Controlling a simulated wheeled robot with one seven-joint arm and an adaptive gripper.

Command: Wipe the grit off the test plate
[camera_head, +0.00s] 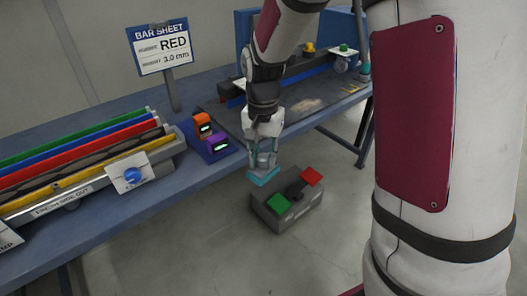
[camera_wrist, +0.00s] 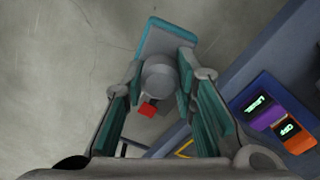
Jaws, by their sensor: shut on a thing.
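My gripper (camera_head: 264,150) is shut on the grey knob (camera_wrist: 158,75) of a wiping block with a flat teal pad (camera_head: 263,177). The pad also shows beyond the fingers in the wrist view (camera_wrist: 165,38). In the head view, the block appears beyond the front edge of the blue bench, over the floor side. A dark flat plate (camera_head: 281,117) lies on the bench behind my gripper; it seems to be the test plate. A tan grit patch (camera_head: 306,105) shows on it. My arm and gripper hide part of the plate.
A grey box (camera_head: 275,212) with green and red tops stands below the pad. Orange (camera_head: 202,125) and purple (camera_head: 217,143) display blocks sit left of the plate. A rack of coloured bars (camera_head: 80,160) and a BAR SHEET sign (camera_head: 160,48) stand further left.

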